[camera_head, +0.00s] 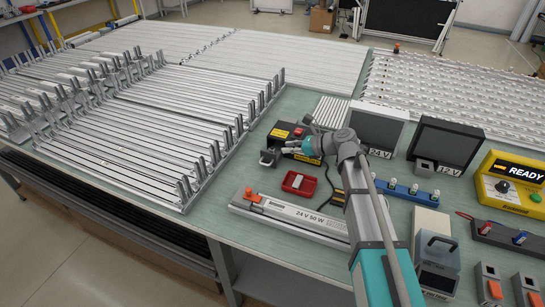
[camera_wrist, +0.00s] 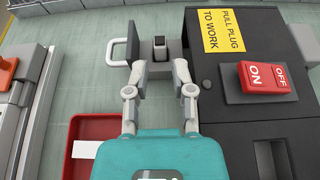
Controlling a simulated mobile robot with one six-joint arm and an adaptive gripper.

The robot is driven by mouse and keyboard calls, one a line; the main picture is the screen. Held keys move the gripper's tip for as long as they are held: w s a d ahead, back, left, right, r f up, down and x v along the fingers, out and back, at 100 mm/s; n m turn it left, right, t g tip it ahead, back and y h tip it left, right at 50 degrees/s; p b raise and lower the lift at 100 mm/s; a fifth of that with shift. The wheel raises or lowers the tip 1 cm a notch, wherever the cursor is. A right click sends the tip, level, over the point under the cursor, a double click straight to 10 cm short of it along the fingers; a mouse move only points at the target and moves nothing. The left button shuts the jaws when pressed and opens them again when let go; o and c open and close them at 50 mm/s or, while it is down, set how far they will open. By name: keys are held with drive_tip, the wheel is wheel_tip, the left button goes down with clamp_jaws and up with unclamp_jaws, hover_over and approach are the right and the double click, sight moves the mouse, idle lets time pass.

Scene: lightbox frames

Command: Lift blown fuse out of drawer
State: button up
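The drawer (camera_wrist: 118,42) sticks out from the side of a black and grey device (camera_wrist: 235,120), its pale handle at the left. It also shows in the head view (camera_head: 268,158). A small dark piece with a whitish top (camera_wrist: 160,44), possibly the fuse, stands at the drawer; I cannot tell whether it is blown. My gripper (camera_wrist: 158,66) is open, its fingers apart on either side of the drawer area, the small piece just beyond the fingertips. I cannot tell whether the fingers touch anything. In the head view my gripper (camera_head: 286,147) is beside the device.
A red tray (camera_wrist: 82,143) with a white label lies close to the gripper. A red ON/OFF switch (camera_wrist: 267,80) and a yellow "PULL PLUG TO WORK" label (camera_wrist: 219,31) are on the device. A long 24 V 50 W unit (camera_head: 295,213) lies in front; metal racks (camera_head: 180,140) fill the left.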

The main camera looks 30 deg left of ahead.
sight(274, 148)
drive_tip(key=shift+a+f, duration=0.2)
drive_tip(key=shift+a, duration=0.3)
drive_tip(key=shift+a+f, duration=0.1)
drive_tip(key=shift+b+x, duration=1.15)
drive_tip(key=shift+x, duration=1.5)
drive_tip(key=shift+s, duration=0.1)
clamp_jaws()
